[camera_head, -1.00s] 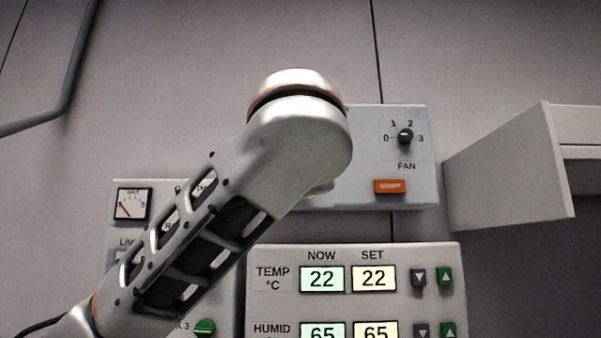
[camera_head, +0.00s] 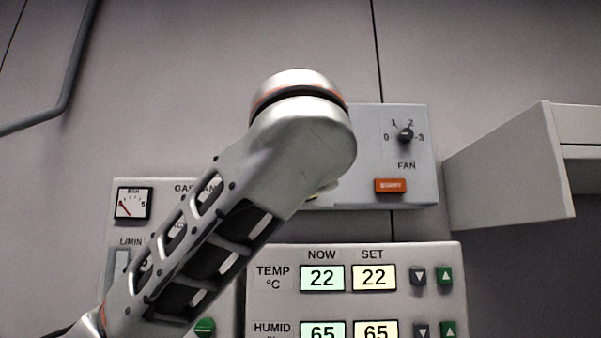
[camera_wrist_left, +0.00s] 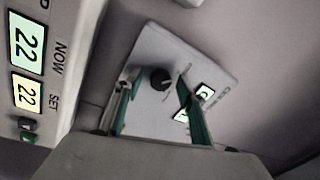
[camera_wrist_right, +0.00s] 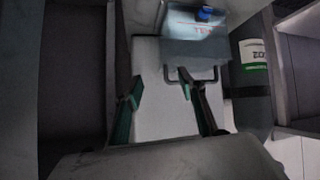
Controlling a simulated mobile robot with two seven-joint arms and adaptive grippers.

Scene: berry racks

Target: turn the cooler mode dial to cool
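The cooler panel (camera_head: 420,180) is on the wall in the head view, with a FAN dial (camera_head: 405,135) and an orange button (camera_head: 390,186). My left arm covers its left part and hides my left gripper. In the left wrist view a black round dial (camera_wrist_left: 160,79) sits on a light panel (camera_wrist_left: 180,52) beside small lit displays (camera_wrist_left: 204,92). It looks like the mode dial, but its labels are too small to read. My left gripper (camera_wrist_left: 155,88) is open, its green-padded fingers either side of the dial in the picture; contact cannot be told. My right gripper (camera_wrist_right: 162,90) is open and empty.
A TEMP and HUMID control box (camera_head: 452,290) is below the panel. A gas panel (camera_head: 125,185) is partly behind my left arm. A white open cabinet or shelf (camera_head: 510,175) juts out at right. A dark labelled container (camera_wrist_right: 252,75) stands near my right gripper.

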